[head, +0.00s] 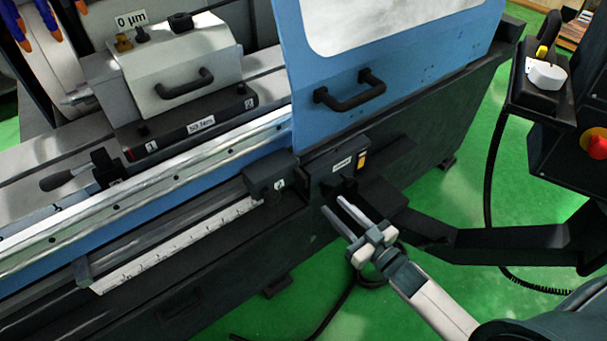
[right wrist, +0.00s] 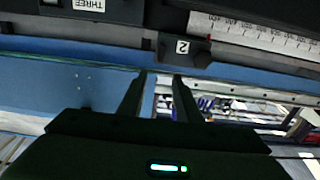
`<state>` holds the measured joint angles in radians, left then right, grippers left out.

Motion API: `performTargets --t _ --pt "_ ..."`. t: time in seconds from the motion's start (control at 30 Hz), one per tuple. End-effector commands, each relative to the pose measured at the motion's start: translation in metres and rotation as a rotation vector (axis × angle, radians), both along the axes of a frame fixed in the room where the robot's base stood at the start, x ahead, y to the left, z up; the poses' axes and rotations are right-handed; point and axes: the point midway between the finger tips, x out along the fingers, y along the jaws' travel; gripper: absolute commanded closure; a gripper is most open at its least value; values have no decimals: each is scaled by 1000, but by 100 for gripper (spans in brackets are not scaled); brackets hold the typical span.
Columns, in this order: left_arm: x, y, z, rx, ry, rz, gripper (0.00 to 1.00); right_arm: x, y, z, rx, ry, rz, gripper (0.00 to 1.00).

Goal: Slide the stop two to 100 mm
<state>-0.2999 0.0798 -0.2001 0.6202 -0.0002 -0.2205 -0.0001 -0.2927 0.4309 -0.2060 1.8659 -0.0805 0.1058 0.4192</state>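In the right wrist view, stop two (right wrist: 183,50) carries a "2" tag beside the end of the scale (right wrist: 255,33). My left gripper is not in view.
A black box with a white label (head: 342,163) and an orange switch is just right of stop two. A blue door (head: 400,60) with a black handle rises behind. A dark block (head: 82,270) sits at the scale's left end. A control arm (head: 510,240) runs at right.

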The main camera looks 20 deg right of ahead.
Motion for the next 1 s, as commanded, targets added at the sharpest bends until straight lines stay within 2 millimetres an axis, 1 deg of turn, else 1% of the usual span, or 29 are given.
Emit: performTargets --t 0.03,0.2,0.7,0.83,1.0 --pt "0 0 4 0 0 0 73 7 3 3 0 -1 0 69" --pt "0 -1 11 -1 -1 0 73 33 12 3 -1 -1 0 69" --pt "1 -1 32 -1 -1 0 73 112 41 2 1 1 0 69" --pt "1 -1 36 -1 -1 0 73 127 46 1 -1 1 -1 69" --pt "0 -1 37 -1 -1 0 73 138 51 0 0 1 0 69"
